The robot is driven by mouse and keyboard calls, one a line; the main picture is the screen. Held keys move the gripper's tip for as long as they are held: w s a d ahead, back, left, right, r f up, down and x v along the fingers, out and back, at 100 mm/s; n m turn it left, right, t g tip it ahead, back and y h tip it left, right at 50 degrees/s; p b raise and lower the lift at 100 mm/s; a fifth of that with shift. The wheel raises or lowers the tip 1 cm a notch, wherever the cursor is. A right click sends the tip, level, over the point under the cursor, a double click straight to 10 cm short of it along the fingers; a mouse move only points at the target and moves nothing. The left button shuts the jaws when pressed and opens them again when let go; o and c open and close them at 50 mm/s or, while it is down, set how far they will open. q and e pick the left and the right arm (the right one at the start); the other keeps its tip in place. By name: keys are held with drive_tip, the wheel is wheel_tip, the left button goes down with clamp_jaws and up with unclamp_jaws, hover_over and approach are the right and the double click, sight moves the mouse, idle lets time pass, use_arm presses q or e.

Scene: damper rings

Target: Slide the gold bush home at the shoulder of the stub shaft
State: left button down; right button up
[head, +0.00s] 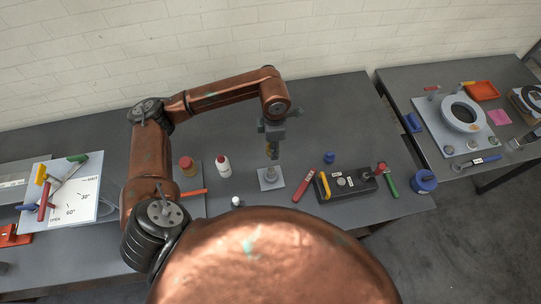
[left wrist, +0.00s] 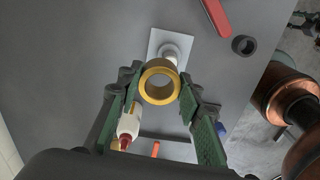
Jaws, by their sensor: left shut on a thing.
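The gold bush (left wrist: 160,82) is a short ring held between the fingertips of my left gripper (left wrist: 159,86), which is shut on it; its open bore faces the wrist camera. The stub shaft (left wrist: 172,58) is a pale post on a light square plate (left wrist: 157,46). It shows past the bush's upper edge, partly hidden by it. In the head view my left gripper (head: 271,150) points down over the same plate (head: 270,178); the bush is too small to make out there. I cannot tell whether the bush is around the shaft. My right gripper is out of view.
A white bottle (head: 223,166) and a red-capped jar (head: 188,166) stand left of the plate. A red-handled tool (head: 304,186) and a black block (head: 345,185) lie to its right. A dark ring (left wrist: 245,45) lies on the table. Bare tabletop (head: 335,110) extends behind.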

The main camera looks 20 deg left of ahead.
use_arm(q)
drive_tip(key=n+p, duration=0.1)
drive_tip(key=n, duration=0.4)
drive_tip(key=s+f+n+p, duration=0.1)
drive_tip(key=n, duration=0.5)
drive_tip(key=f+n+p, duration=0.1)
drive_tip(key=n, duration=0.4)
drive_tip(key=shift+s+f+n, duration=0.2)
drive_tip(key=shift+s+n, duration=0.1)
drive_tip(key=shift+s, duration=0.1)
drive_tip(key=n, duration=0.3)
drive_tip(key=f+n, duration=0.1)
drive_tip(key=n, duration=0.1)
drive_tip(key=shift+s+d+p, duration=0.1)
drive_tip(key=shift+s+p, duration=0.25)
drive_tip(key=shift+p, duration=0.05)
drive_tip(key=shift+f+b, duration=1.85)
drive_tip(key=shift+f, duration=0.5)
